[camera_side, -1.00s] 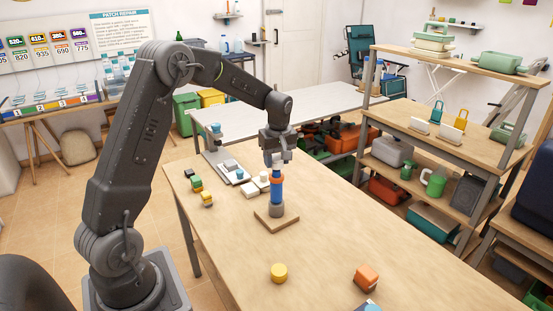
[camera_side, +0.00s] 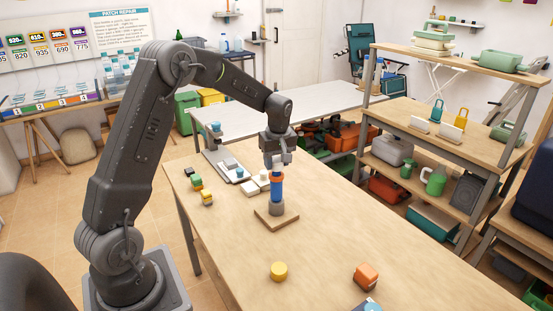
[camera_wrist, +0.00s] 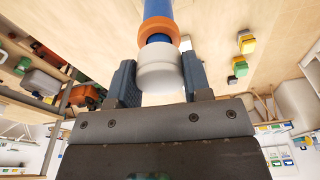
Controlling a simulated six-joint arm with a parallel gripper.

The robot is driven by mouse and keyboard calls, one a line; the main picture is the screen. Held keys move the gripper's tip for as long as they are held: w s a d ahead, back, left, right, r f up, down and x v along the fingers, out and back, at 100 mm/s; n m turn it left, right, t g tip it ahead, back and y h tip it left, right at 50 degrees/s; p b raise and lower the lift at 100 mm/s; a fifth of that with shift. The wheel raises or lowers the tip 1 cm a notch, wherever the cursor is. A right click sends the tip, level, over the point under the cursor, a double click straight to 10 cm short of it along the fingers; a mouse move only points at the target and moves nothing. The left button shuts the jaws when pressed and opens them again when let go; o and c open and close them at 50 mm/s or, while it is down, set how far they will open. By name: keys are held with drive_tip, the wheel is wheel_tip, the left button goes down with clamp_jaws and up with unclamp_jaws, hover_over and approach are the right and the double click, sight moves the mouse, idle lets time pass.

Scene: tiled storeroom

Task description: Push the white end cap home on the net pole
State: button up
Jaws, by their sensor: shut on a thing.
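The net pole (camera_side: 277,190) stands upright on a square wooden base (camera_side: 277,222), in a grey collar at its foot. It is blue with an orange ring near the top, which also shows in the wrist view (camera_wrist: 158,32). My gripper (camera_side: 277,161) is directly above the pole, pointing down. In the wrist view my gripper (camera_wrist: 158,75) has a finger on each side of the white end cap (camera_wrist: 159,72) and is shut on it. The cap is in line with the pole end. A short blue stretch shows between cap and orange ring. How far the cap sits on is hidden.
A yellow round piece (camera_side: 279,271) and an orange block (camera_side: 366,276) lie toward the front. Small coloured blocks (camera_side: 197,184) and a grey tray (camera_side: 226,165) lie behind the pole to the left. The tabletop right of the base is clear.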

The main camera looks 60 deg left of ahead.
sight(279, 162)
drive_tip(key=shift+f, duration=1.05)
drive_tip(key=o, duration=1)
drive_tip(key=shift+c, duration=0.2)
drive_tip(key=shift+r, duration=0.15)
wheel_tip(279, 162, up, 14)
drive_tip(key=d, duration=0.1)
drive_tip(key=shift+s+d+f, duration=0.15)
drive_tip(key=shift+d+f, duration=0.05)
drive_tip(key=shift+d, duration=0.15)
